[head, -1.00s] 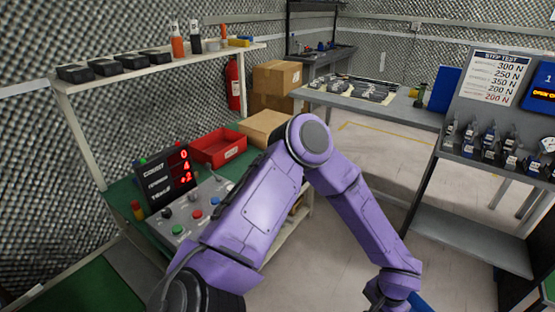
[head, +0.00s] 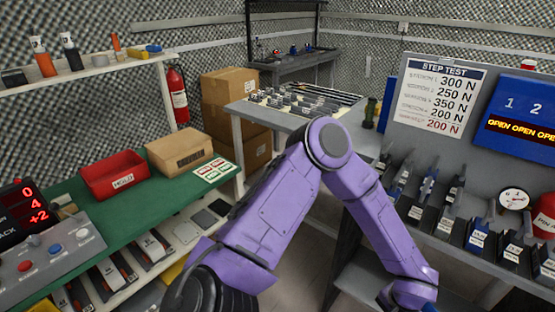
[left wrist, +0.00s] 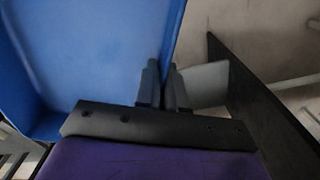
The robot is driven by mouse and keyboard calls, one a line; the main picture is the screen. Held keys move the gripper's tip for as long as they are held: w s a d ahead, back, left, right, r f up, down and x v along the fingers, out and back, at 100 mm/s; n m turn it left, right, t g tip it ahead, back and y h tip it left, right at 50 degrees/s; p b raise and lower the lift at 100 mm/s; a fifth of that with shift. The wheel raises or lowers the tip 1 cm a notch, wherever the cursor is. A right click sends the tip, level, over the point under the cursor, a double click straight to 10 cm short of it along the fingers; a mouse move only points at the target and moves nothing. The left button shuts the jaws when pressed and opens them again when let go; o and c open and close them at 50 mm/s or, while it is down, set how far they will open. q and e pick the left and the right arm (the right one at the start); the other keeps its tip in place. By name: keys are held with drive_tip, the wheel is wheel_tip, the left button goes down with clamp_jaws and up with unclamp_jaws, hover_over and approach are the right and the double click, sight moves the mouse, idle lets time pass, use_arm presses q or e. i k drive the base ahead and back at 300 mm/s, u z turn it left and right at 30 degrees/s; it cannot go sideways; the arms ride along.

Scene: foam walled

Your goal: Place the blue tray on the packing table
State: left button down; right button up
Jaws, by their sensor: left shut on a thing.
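The blue tray (left wrist: 95,55) fills the left of the left wrist view, with its raised rim running down to my fingers. My left gripper (left wrist: 164,88) is shut on that rim at the tray's right side. In the head view my purple left arm reaches down to the lower right; its gripper is cut off by the bottom edge, where only a sliver of blue shows. My right gripper is not in view. A grey table (head: 236,107) with dark parts on a pale board stands beyond my arm. I cannot tell whether it is the packing table.
A green-topped bench (head: 140,222) at left holds a red tray (head: 115,178), a cardboard box (head: 178,151) and cards. At right, a grey test bench (head: 400,222) carries several clamp-like devices, a gauge and a step test board (head: 440,95). Stacked cartons (head: 228,92) stand behind.

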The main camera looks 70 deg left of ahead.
sight(153, 199)
drive_tip(key=u, duration=1.4)
drive_tip(key=i, duration=0.15)
drive_tip(key=u, duration=1.45)
